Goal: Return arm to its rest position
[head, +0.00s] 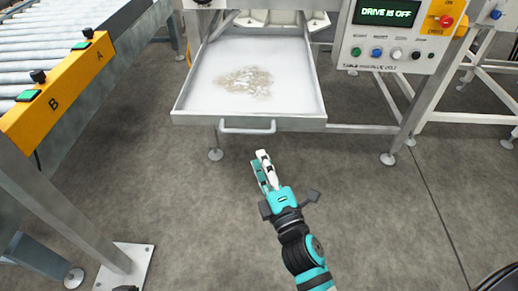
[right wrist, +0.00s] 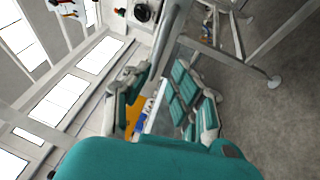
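My right arm comes in from the bottom of the head view. Its teal and white gripper (head: 261,160) points up the picture, over the floor just below the drawer's handle, and appears apart from it. In the right wrist view the two fingers of this gripper (right wrist: 163,90) stand apart with nothing held between them, so it is open. My left gripper does not show in the head view.
A metal drawer (head: 190,103) with a handle (head: 247,130) stands pulled out, pale debris (head: 245,82) in it. A control panel (head: 398,42) reads "DRIVE IS OFF". A roller conveyor (head: 40,45) with a yellow button rail (head: 62,92) is at left. Grey floor (head: 190,220) around my arm is clear.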

